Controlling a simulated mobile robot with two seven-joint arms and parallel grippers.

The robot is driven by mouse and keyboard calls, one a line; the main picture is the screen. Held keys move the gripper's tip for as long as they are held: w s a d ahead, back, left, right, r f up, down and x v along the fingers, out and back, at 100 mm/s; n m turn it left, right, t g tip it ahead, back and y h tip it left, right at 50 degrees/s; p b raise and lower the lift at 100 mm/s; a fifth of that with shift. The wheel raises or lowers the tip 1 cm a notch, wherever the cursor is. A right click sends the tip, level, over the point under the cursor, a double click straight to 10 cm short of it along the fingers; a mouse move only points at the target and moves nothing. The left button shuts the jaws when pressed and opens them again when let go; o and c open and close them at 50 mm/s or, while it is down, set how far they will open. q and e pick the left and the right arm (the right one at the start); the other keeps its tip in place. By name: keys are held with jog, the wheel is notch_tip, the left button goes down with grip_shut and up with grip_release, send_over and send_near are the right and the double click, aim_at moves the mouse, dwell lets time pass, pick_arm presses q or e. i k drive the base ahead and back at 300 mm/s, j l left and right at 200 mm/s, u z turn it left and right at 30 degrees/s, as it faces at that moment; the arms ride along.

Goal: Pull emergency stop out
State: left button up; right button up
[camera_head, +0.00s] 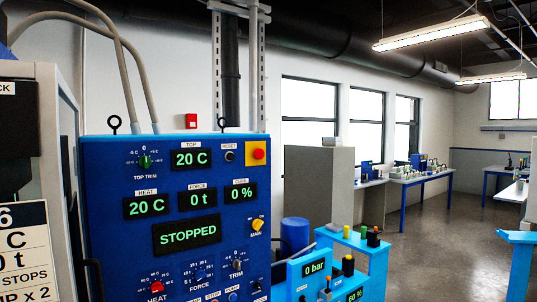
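The emergency stop (258,153) is a round red button on a yellow square plate. It sits at the upper right corner of the blue control panel (115,180). From this angle I cannot tell whether the button is pressed in or out. The panel's large display (187,235) reads STOPPED. Neither of my grippers shows in this view.
Below the button are a yellow MAIN switch (257,225) and several knobs. A light blue stand with a 0 bar display (314,267) is at the panel's lower right. A grey cabinet (318,190) stands behind. Open floor (430,250) lies to the right.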

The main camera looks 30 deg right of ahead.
aim_at(258, 153)
jog(key=i+l, duration=0.15)
jog(key=l, duration=0.2)
jog(key=i+l, duration=0.2)
jog(key=l, duration=0.15)
jog(key=i+l, duration=0.15)
jog(key=l, duration=0.2)
